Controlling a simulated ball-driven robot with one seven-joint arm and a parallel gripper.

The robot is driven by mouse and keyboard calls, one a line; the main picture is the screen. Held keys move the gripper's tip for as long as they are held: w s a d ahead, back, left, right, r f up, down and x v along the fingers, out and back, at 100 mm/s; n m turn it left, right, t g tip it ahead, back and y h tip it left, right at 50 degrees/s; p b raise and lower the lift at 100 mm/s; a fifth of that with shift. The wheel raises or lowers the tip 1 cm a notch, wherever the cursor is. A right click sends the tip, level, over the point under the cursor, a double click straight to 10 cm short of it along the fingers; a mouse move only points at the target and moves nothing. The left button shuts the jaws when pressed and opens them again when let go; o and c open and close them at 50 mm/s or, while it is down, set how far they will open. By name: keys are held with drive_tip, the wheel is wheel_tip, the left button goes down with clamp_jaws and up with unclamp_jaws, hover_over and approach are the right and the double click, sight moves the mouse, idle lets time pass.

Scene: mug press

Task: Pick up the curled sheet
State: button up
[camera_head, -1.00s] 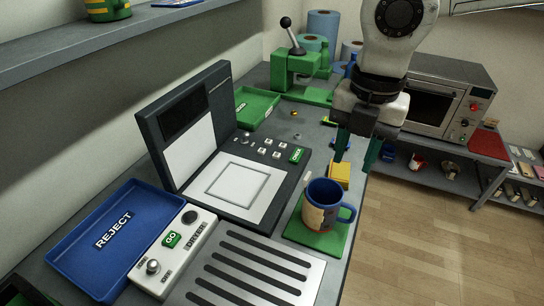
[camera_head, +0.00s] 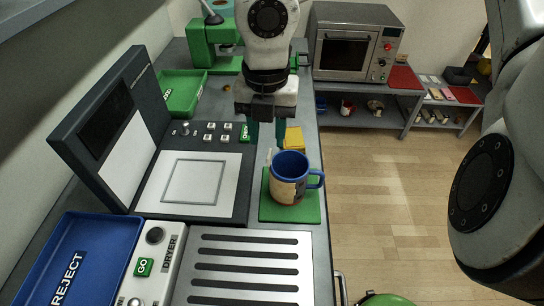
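A blue mug (camera_head: 290,165) stands upright on a green mat (camera_head: 307,213), its handle to the right. A beige and brown patch (camera_head: 287,192) covers its front side; I cannot tell whether this is the curled sheet or a print. A small pale piece (camera_head: 268,157) stands at the mug's upper left. My gripper (camera_head: 267,136) points down beyond the mug, beside a yellow block (camera_head: 294,138). Its two green fingers are apart and I see nothing held between them. The fingertips are partly hidden.
A dark press panel (camera_head: 196,182) with a raised lid lies left of the mug. A slotted metal grate (camera_head: 245,263), a GO/DRYER box (camera_head: 150,262) and a blue REJECT tray (camera_head: 70,262) are in front. The bench ends just right of the mat.

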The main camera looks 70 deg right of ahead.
sight(269, 153)
drive_tip(key=shift+s+f+p, duration=0.2)
drive_tip(key=shift+f+p, duration=0.1)
drive_tip(key=shift+f, duration=2.05)
drive_tip(key=shift+c, duration=0.4)
clamp_jaws()
